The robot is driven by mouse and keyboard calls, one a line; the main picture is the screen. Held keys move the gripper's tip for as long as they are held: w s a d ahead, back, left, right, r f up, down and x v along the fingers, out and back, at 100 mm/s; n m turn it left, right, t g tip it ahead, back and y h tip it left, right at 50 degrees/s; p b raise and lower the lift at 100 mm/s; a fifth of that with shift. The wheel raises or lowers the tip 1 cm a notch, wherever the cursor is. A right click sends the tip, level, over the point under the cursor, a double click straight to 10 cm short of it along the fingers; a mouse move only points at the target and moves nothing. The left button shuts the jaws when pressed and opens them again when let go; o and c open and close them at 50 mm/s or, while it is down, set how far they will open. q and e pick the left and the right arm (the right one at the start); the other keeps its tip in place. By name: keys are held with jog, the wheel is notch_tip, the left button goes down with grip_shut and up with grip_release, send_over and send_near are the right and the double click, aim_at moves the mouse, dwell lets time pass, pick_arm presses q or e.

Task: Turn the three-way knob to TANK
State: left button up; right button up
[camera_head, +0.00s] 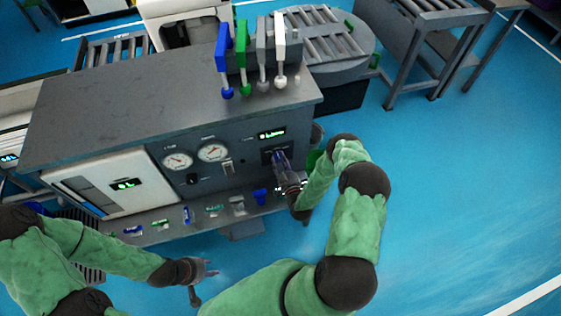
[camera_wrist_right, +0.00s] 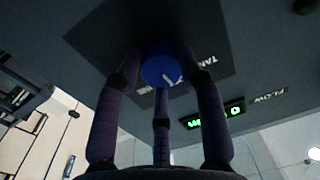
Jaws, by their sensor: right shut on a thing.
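The three-way knob (camera_wrist_right: 163,65) is a round blue knob on a dark plate (camera_wrist_right: 100,35) of the grey panel, in the right wrist view. Its white mark points toward the lower right of that picture. A label reading TAN, partly hidden by a finger, lies right of the knob. My right gripper (camera_wrist_right: 160,72) is shut on the knob, with its three fingers around it. In the head view my right gripper (camera_head: 281,162) reaches the panel's right part and hides most of the knob. My left gripper (camera_head: 208,268) is open and empty, away from the panel.
A green display (camera_wrist_right: 214,114) and FLOW label (camera_wrist_right: 268,94) are near the knob. Two gauges (camera_head: 212,152) and a switch (camera_head: 227,168) are to its left. Colored levers (camera_head: 242,60) stand on top. A ledge (camera_head: 170,220) with small items runs below.

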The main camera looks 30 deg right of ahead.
jog(key=n, duration=0.4)
jog(key=shift+f, duration=0.1)
jog(key=n, duration=0.4)
jog(key=shift+s, duration=0.1)
jog(key=shift+g, duration=0.3)
jog(key=o, duration=1.1)
jog(key=shift+o, duration=0.2)
jog(key=v, duration=1.2)
